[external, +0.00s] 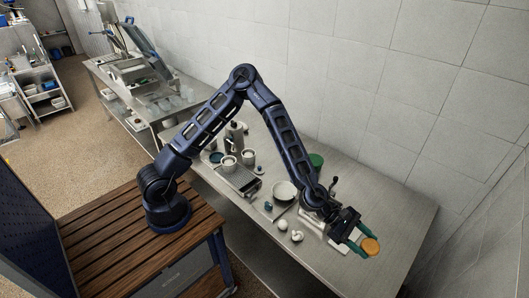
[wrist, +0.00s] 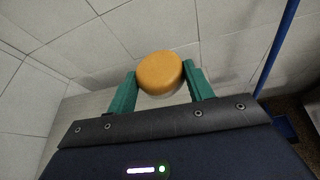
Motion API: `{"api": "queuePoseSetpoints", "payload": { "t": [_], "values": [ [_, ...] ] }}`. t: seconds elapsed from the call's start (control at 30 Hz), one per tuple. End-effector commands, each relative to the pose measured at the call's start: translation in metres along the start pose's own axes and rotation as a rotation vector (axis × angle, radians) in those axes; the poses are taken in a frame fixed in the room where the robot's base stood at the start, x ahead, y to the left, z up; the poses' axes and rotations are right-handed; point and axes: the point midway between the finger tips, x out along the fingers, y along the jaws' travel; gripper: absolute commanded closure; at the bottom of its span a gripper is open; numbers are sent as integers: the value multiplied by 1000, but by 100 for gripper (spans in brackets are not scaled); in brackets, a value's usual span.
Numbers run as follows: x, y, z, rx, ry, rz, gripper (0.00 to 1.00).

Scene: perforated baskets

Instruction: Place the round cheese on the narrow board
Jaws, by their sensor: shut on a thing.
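The round cheese (external: 371,246) is a thick orange-yellow disc at the tips of my gripper (external: 362,245), near the right end of the metal table in the external view. In the wrist view the cheese (wrist: 160,73) sits between the two green fingers of my gripper (wrist: 160,82), which are shut on it. A pale, flat, board-like shape (external: 312,232) lies on the table beside my wrist, partly hidden by the arm; I cannot tell for sure that it is the narrow board.
A tiled wall (external: 400,100) runs behind.

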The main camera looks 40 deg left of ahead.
Motion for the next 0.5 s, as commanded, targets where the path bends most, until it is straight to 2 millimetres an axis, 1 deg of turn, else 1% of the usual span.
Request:
{"api": "queuePoseSetpoints", "payload": {
  "t": [0.07,0.17,0.27,0.4,0.5],
  "values": [
    [-1,1,3,-2,1,6,72],
    [5,4,0,-15,6,36,72],
    [16,10,-10,-43,17,102,72],
    [34,26,-30,-98,38,242,72],
    [42,37,-42,-137,52,340,72]
  ]
}}
